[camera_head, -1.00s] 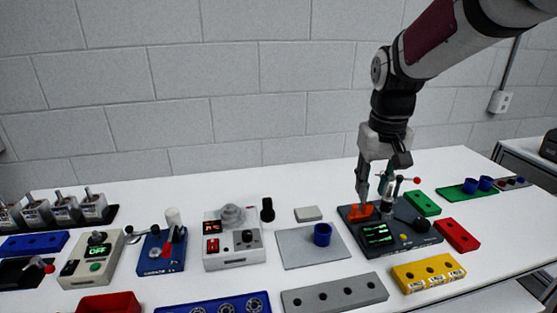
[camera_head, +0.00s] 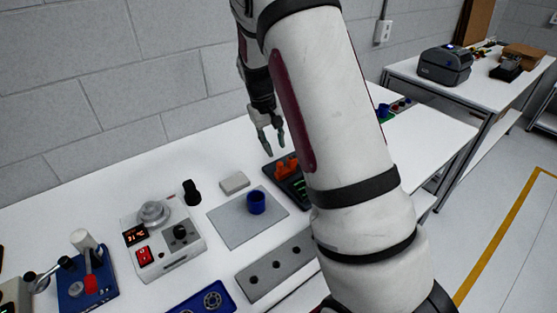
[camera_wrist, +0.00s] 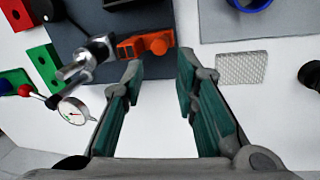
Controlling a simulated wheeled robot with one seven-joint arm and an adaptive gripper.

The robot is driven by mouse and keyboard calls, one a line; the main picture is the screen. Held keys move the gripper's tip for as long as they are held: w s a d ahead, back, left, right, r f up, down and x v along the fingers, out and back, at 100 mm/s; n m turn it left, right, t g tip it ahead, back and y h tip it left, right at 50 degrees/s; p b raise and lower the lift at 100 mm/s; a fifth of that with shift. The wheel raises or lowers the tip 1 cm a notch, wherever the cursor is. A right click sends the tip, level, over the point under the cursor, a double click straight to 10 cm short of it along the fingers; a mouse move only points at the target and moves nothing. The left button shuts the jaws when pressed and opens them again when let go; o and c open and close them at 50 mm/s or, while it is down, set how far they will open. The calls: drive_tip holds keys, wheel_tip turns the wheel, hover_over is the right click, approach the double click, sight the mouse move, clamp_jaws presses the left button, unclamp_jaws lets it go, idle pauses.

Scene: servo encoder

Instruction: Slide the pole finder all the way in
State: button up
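The pole finder appears to be the orange block with a round knob (camera_wrist: 146,44). It sits at the edge of a dark base (camera_wrist: 110,18) in the wrist view, beside a metal shaft fixture (camera_wrist: 85,60). In the head view the orange block (camera_head: 287,167) stands on the dark base (camera_head: 271,177), and my arm covers much of that station. My gripper (camera_head: 274,148) is above and to the left of the block, apart from it. In the wrist view my gripper (camera_wrist: 158,75) is open with nothing between its fingers. How far in the block is, I cannot tell.
A dial gauge (camera_wrist: 74,111) and a red-knobbed lever (camera_wrist: 25,90) stand close to my left finger in the wrist view. A grey block (camera_head: 235,182) and a blue cup (camera_head: 256,202) on a grey plate (camera_head: 225,225) lie left of the station.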

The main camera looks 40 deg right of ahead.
drive_tip(key=p, duration=0.1)
hover_over(286, 167)
drive_tip(key=s+a, duration=0.1)
drive_tip(key=a, duration=0.3)
wheel_tip(286, 167, down, 8)
drive_tip(key=shift+d+r, duration=0.15)
clamp_jaws()
